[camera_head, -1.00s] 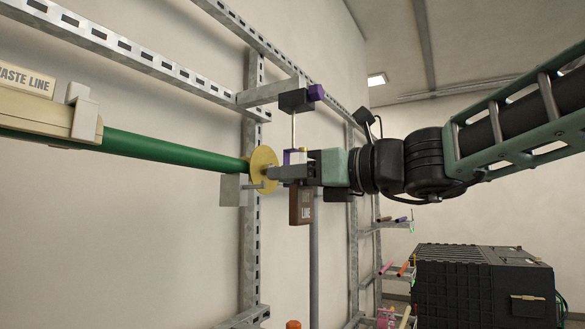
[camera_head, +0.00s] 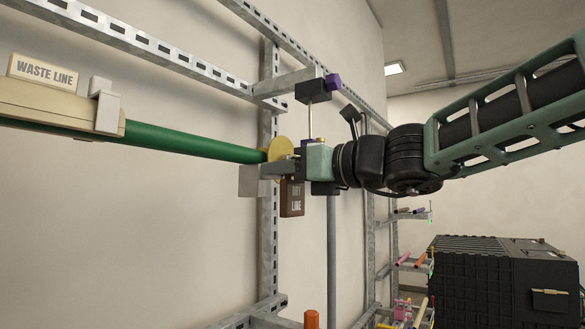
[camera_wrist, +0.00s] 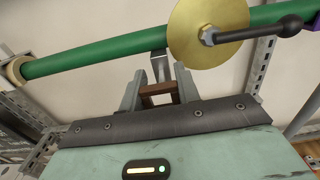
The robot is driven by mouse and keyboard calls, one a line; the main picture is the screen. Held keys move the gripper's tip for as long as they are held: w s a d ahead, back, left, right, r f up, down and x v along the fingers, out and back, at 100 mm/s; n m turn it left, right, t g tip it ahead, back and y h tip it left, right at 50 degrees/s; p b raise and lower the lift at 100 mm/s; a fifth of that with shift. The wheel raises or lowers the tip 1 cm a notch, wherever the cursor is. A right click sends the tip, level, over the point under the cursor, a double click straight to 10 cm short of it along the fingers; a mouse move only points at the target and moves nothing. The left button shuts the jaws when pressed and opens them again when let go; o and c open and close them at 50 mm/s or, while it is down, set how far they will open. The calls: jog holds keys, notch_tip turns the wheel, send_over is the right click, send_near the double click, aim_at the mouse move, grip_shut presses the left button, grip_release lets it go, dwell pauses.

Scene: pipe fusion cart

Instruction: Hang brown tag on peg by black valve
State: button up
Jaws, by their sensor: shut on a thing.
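A brown tag (camera_head: 291,197) with white lettering, of which "LINE" reads clearly, hangs below my gripper (camera_head: 266,172). In the wrist view the brown tag (camera_wrist: 158,92) shows between the two grey fingers, which are shut on it. A brass disc (camera_wrist: 205,32) with a black-handled lever (camera_wrist: 262,32), seemingly the black valve, sits on the green pipe just above right of the fingers. A grey metal bracket (camera_wrist: 160,66) hangs from the pipe directly beyond the tag; a grey plate (camera_head: 250,181) shows by the fingertips in the head view. The peg's tip is hidden, and I cannot tell whether the tag touches it.
The green pipe (camera_head: 190,142) runs along the wall, with a "WASTE LINE" sign (camera_head: 44,72) at left. A slotted metal upright (camera_head: 268,240) stands behind my gripper. A black crate (camera_head: 500,285) stands at lower right.

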aim_at(262, 176)
jog(key=shift+x, duration=1.45)
jog(key=shift+w+a+f+b, duration=0.35)
jog(key=shift+a+f+b, duration=0.15)
jog(key=shift+a+b, duration=0.1)
jog(key=shift+d, duration=0.1)
jog(key=o, duration=1)
jog(key=shift+o, duration=0.2)
jog(key=b+v, duration=0.1)
jog(key=v, duration=0.9)
